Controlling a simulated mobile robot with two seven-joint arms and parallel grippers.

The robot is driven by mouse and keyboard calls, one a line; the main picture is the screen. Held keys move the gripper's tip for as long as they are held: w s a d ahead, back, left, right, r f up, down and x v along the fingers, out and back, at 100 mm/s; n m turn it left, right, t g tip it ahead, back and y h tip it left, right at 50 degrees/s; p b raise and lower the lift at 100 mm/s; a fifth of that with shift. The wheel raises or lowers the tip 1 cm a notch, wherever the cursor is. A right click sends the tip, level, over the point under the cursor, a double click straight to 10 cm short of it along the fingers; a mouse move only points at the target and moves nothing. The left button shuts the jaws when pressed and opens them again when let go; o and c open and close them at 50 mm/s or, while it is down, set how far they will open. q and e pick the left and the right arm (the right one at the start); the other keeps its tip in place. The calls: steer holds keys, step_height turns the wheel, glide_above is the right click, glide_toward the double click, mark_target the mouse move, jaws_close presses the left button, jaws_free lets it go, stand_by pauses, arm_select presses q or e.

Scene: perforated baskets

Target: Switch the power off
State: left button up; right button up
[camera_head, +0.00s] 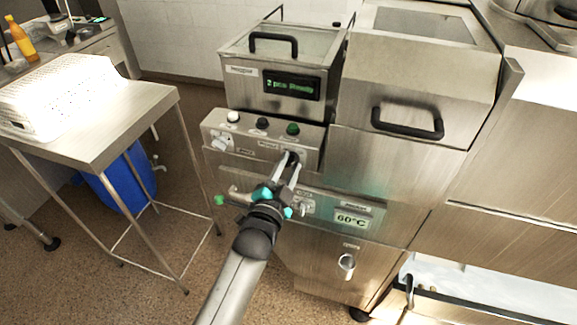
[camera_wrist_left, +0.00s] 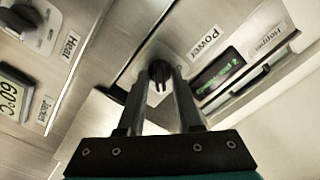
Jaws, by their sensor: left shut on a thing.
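The black power knob (camera_head: 292,156) sits on the steel front panel, below the row of buttons. In the left wrist view the knob (camera_wrist_left: 159,70) is beside a label reading "Power". My left gripper (camera_head: 287,166) reaches up to the panel, its two fingers on either side of the knob. In the left wrist view the fingers of my left gripper (camera_wrist_left: 161,84) are shut on the knob. The fingers partly hide it in the head view. My right gripper is not in view.
White, black and green buttons (camera_head: 293,129) sit above the knob. A lit green display (camera_head: 291,86) is on the box above. A 60°C display (camera_head: 352,218) is lower right. A steel table (camera_head: 150,108) with a white perforated basket (camera_head: 62,97) stands left.

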arm_select(q)
jaws_close()
steer(key=shift+n, duration=0.4)
steer(key=n+p, duration=0.1)
steer(key=n, duration=0.2)
steer(key=n+p, duration=0.1)
steer(key=n, duration=0.8)
steer(key=shift+n, duration=0.4)
steer(key=n, duration=0.4)
steer(key=shift+n, duration=0.3)
steer(key=o, duration=0.6)
jaws_free()
